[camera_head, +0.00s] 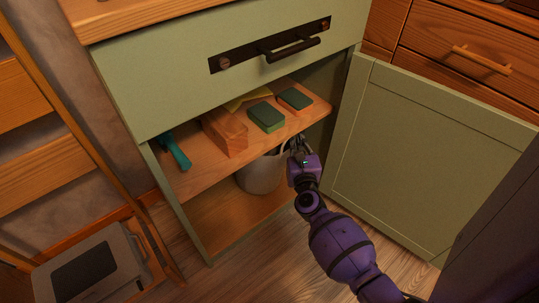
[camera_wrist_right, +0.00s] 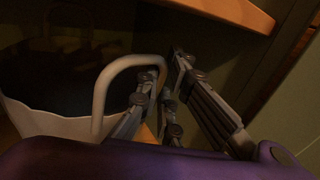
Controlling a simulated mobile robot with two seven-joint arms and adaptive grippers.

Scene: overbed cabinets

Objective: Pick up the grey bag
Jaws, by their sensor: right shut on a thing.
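The grey bag (camera_head: 262,176) stands on the cabinet's lower board, under the middle shelf, which hides part of its top. In the right wrist view the bag (camera_wrist_right: 50,122) is at the left, with a dark open top and a pale looped handle (camera_wrist_right: 103,82). My right gripper (camera_head: 297,150) is at the bag's right side, by the shelf's front edge. In the wrist view my right gripper (camera_wrist_right: 165,85) is shut on the bag's handle, where the loop's end passes behind a finger. My left gripper is not in view.
The middle shelf (camera_head: 200,178) holds a wooden block (camera_head: 225,132), two green sponge-like blocks (camera_head: 267,117) and a teal-handled tool (camera_head: 178,152). A closed drawer (camera_head: 230,70) is above. The open green door (camera_head: 425,150) stands right of my arm. Floor shows in front.

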